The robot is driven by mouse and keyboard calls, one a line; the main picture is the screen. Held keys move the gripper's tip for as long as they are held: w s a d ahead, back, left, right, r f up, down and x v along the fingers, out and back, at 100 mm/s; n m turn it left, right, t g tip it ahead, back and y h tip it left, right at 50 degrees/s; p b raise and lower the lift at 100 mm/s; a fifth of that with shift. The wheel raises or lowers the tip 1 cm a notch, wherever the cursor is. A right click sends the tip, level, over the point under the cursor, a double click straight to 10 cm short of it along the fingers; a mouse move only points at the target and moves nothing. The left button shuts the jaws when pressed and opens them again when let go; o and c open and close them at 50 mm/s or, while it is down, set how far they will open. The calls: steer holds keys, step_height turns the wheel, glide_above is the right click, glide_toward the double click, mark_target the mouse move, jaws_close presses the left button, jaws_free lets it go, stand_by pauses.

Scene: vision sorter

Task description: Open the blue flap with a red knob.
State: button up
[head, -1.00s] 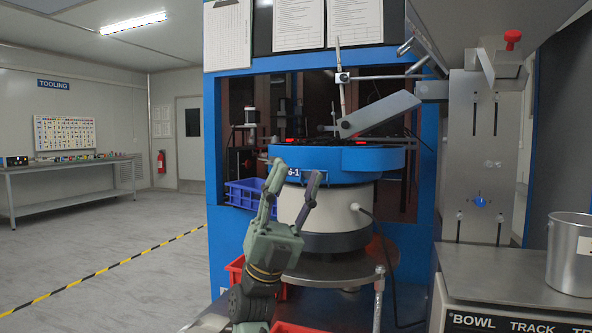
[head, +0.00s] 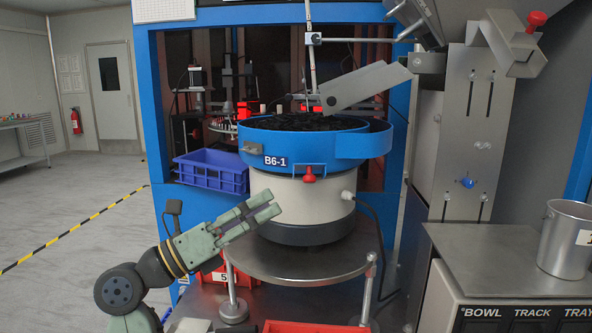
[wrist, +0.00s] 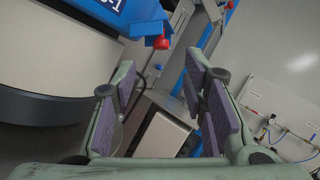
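The blue bowl (head: 262,140) labelled B6-1 sits on a pale drum. A red knob (head: 309,175) hangs at its lower front edge, below a blue flap-like part (head: 309,158); the flap's outline is hard to tell from the bowl. In the wrist view the red knob (wrist: 162,42) shows under the blue part (wrist: 148,14), at upper centre, ahead of the fingertips. My gripper (head: 272,205) is left of and below the knob, apart from it, with fingers pointing right. The wrist view shows its fingers (wrist: 160,72) apart with nothing between them.
A round metal table (head: 300,262) carries the drum. A blue crate (head: 212,172) stands left of the bowl. A metal chute (head: 365,88) overhangs the bowl. Another red knob (head: 537,19) is on a metal bracket at upper right. A metal pail (head: 568,240) stands on the right counter.

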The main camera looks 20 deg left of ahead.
mark_target(304, 182)
steer(key=p+x, duration=0.3)
steer(key=x, duration=0.6)
steer(key=shift+w+d+r, duration=0.1)
steer(key=shift+d+r, duration=0.05)
steer(key=shift+d, duration=0.1)
steer(key=shift+w+d+r+p, duration=0.1)
steer(key=shift+w+d+p, duration=0.25)
steer(key=shift+w+p, duration=0.15)
steer(key=shift+c, duration=0.3)
jaws_close()
